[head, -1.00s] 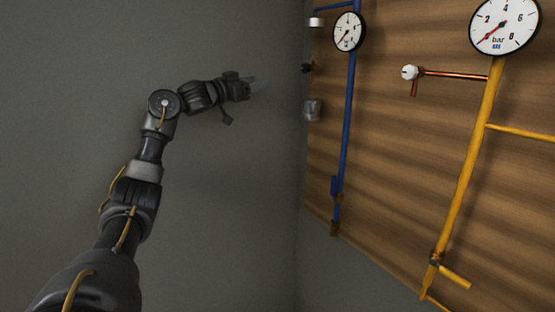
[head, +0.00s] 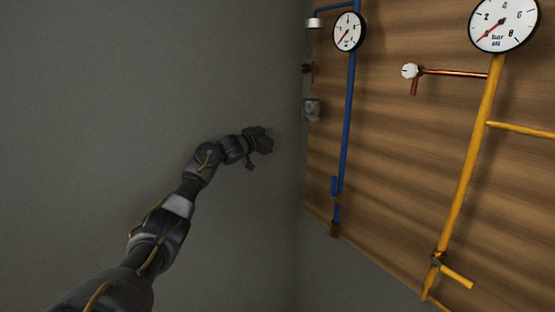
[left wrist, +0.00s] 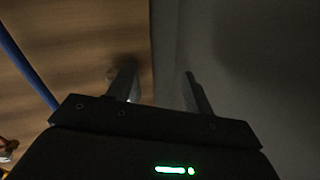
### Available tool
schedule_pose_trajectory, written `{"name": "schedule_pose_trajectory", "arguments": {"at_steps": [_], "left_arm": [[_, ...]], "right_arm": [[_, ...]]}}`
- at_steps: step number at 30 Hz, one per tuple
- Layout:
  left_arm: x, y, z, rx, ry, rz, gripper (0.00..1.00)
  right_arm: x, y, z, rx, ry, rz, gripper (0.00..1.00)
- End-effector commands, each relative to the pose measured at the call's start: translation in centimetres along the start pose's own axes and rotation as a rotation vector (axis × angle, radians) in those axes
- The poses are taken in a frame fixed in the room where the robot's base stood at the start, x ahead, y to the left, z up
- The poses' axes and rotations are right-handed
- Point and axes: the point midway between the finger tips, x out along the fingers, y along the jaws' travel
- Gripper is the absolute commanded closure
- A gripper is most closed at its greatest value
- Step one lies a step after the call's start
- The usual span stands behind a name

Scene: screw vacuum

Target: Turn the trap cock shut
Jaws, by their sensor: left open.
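My left gripper (head: 278,138) is in front of the grey wall, to the left of the wooden board's edge. In the left wrist view its two fingers (left wrist: 160,85) stand apart with nothing between them.
A grey metal fitting (head: 312,109) sits on the wooden board (head: 400,160) near its left edge, up and right of the gripper. Two round gauges (head: 349,31) and (head: 504,24) are above.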

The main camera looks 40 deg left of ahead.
Motion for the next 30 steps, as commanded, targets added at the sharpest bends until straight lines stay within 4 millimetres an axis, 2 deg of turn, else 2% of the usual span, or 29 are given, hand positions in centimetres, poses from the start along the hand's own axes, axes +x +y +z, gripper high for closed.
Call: {"name": "schedule_pose_trajectory", "arguments": {"at_steps": [1, 6, 13, 19, 30], "left_arm": [[0.3, 0.4, 1.2, 0.0, -0.011, -0.001, 0.48], [0.9, 1.3, 4.3, 0.009, -0.044, -0.009, 0.48], [1.4, 2.1, 7.3, 0.018, -0.075, -0.017, 0.48], [1.6, 2.5, 8.4, 0.021, -0.087, -0.019, 0.48], [1.6, 2.5, 8.5, 0.022, -0.088, -0.019, 0.48]], "right_arm": [[0.1, 0.0, 0.0, 0.0, 0.001, 0.0, 1.0], [0.3, 0.0, -0.1, 0.0, 0.001, 0.0, 1.0], [0.4, 0.0, -0.1, 0.0, 0.002, 0.0, 1.0], [0.5, 0.0, -0.1, 0.0, 0.002, 0.0, 1.0], [0.5, 0.0, -0.1, 0.0, 0.002, 0.0, 1.0]]}}
